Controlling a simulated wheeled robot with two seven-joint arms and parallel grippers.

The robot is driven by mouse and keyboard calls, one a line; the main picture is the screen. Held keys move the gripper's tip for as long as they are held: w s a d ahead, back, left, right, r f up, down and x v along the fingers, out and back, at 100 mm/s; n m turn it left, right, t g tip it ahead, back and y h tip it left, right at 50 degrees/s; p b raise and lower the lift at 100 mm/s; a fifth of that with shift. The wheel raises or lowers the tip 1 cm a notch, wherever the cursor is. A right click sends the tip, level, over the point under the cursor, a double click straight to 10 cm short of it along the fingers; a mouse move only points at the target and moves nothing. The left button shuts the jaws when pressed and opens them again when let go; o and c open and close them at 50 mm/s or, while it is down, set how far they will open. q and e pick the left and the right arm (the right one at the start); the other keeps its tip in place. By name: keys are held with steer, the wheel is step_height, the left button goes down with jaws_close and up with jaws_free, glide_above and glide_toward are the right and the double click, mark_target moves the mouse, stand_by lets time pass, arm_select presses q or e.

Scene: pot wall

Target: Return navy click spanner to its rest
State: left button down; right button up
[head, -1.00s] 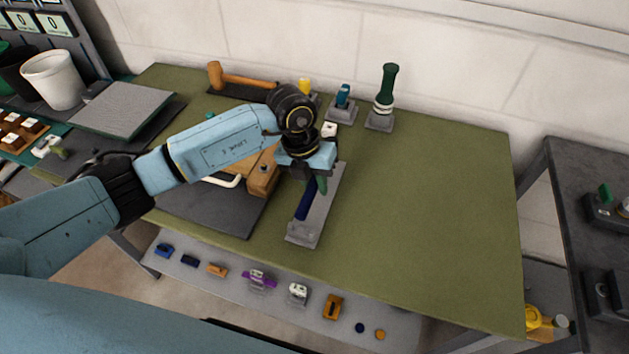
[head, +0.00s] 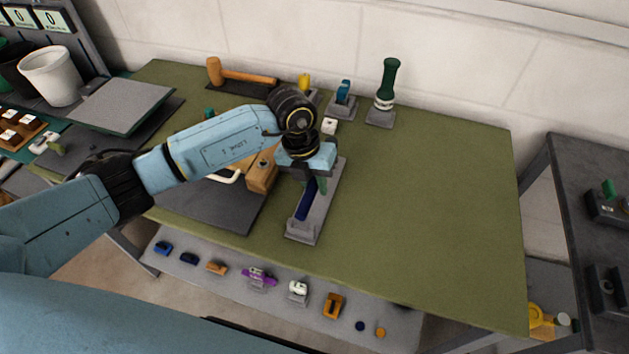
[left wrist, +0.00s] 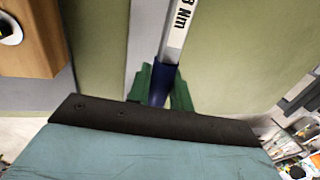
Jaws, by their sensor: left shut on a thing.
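The navy click spanner (head: 304,203) shows in the head view as a dark blue handle below my left gripper (head: 307,176), over a long grey rest (head: 325,205) on the green bench. My left gripper is shut on the spanner. My right gripper is not in view.
A wooden block (head: 262,175) stands just left of the gripper. The bench's right part (head: 440,200) is clear.

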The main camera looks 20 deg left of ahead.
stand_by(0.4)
arm_select(q)
steer(key=shift+f+b, duration=0.35)
steer(key=shift+f, duration=0.1)
steer(key=shift+a+b+x, duration=0.2)
steer(key=shift+b+x, duration=0.55)
steer(key=shift+x, duration=0.3)
stand_by(0.3)
steer(key=c, duration=0.6)
jaws_free()
steer(key=shift+r, duration=0.1)
steer(key=shift+d+p+v, duration=0.25)
steer(key=shift+p+v, duration=0.8)
steer(key=shift+v, duration=0.25)
steer(key=shift+d+p+v, duration=0.3)
steer(key=shift+p+v, duration=0.8)
steer(key=shift+v, duration=0.15)
steer(key=shift+d+p+v, duration=0.25)
steer(key=shift+p+v, duration=0.8)
steer(key=shift+v, duration=0.25)
steer(key=shift+r, duration=0.1)
